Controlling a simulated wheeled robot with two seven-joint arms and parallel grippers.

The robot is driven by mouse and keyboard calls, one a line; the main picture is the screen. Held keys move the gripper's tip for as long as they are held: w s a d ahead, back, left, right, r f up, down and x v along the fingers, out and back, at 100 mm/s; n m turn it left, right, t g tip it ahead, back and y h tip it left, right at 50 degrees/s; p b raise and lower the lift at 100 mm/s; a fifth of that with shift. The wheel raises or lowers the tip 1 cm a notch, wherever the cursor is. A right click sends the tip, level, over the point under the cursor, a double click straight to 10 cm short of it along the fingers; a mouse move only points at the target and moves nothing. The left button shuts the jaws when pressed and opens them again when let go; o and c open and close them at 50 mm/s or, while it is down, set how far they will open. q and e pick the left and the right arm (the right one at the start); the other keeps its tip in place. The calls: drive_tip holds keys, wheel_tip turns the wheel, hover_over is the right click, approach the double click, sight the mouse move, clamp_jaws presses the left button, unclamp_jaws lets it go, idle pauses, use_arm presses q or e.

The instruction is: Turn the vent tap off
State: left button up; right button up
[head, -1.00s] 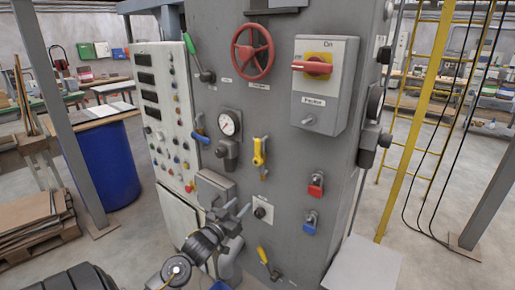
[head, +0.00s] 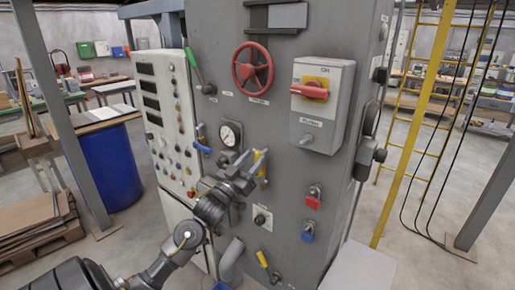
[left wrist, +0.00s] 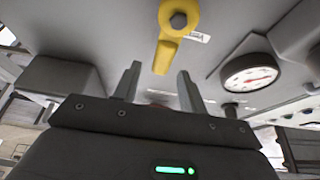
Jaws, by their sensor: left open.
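The vent tap is a yellow lever (head: 263,168) on the grey panel front, to the right of the round gauge, partly hidden behind my left gripper (head: 247,170). In the left wrist view the yellow lever (left wrist: 170,38) hangs from a dark bolt, with a small label reading "Vent" beside it. My left gripper (left wrist: 160,80) is open there, its two fingers pointing at the panel. The lever's free end shows between and just beyond the fingertips. I see no clear contact. My right gripper is not in view.
The gauge (head: 230,134) and a blue lever (head: 202,147) sit left of the tap. A red handwheel (head: 252,63) and red rotary switch (head: 312,91) are above. Another yellow lever (head: 263,259) is below. Red (head: 313,198) and blue (head: 308,232) padlock-like parts are at right.

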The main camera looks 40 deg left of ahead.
sight(256, 155)
use_arm(q)
drive_tip(key=shift+p+x, duration=0.5)
drive_tip(key=shift+x, duration=1.2)
clamp_jaws()
